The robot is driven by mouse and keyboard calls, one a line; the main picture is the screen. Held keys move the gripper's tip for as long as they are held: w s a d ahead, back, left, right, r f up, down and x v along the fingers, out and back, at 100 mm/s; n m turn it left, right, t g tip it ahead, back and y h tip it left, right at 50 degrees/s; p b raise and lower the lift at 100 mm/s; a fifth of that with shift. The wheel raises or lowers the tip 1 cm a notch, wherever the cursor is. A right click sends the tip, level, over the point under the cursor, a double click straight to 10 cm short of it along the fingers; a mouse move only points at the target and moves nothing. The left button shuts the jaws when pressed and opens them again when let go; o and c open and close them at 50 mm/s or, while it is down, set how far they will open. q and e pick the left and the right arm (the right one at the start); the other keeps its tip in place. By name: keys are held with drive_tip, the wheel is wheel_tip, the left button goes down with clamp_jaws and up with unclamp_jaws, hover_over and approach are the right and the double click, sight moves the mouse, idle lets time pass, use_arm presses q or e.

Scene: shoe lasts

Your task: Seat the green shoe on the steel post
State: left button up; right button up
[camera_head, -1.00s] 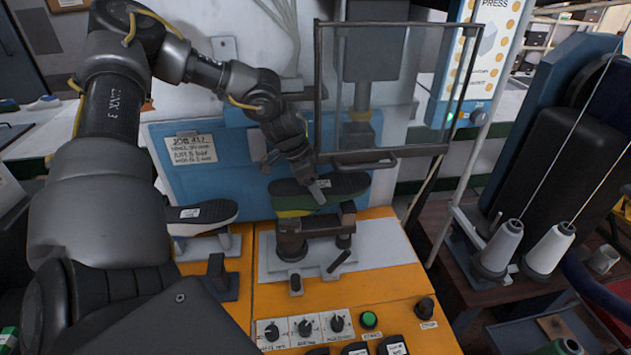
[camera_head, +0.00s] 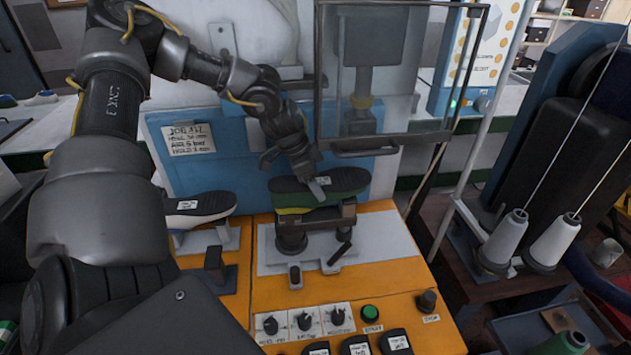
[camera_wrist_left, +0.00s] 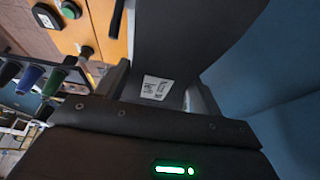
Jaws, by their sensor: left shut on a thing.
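The green shoe (camera_head: 345,181) has a dark sole turned up, a white label and green sides. It lies roughly level over the dark metal post fixture (camera_head: 291,240) on the orange machine. My left gripper (camera_head: 294,174) is shut on the shoe near its middle. In the left wrist view the dark sole (camera_wrist_left: 190,40) and its label show close up. The shoe hides the top of the post, so I cannot tell whether they touch. My right gripper is not in view.
A second dark-soled shoe (camera_head: 200,207) with a white edge sits on a stand to the left. A framed clear guard (camera_head: 350,150) hangs just behind the green shoe. Knobs and a green button (camera_head: 370,312) are in front. Thread cones (camera_head: 503,240) stand at right.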

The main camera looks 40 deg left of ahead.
use_arm(q)
drive_tip(key=o, duration=1.6)
drive_tip(key=shift+r, duration=0.1)
drive_tip(key=shift+o, duration=0.2)
drive_tip(key=b+v, duration=0.2)
drive_tip(key=v, duration=0.7)
drive_tip(key=shift+r+b, duration=0.1)
drive_tip(key=shift+b, duration=0.2)
drive_tip(key=shift+v, duration=0.8)
drive_tip(key=shift+d, duration=0.1)
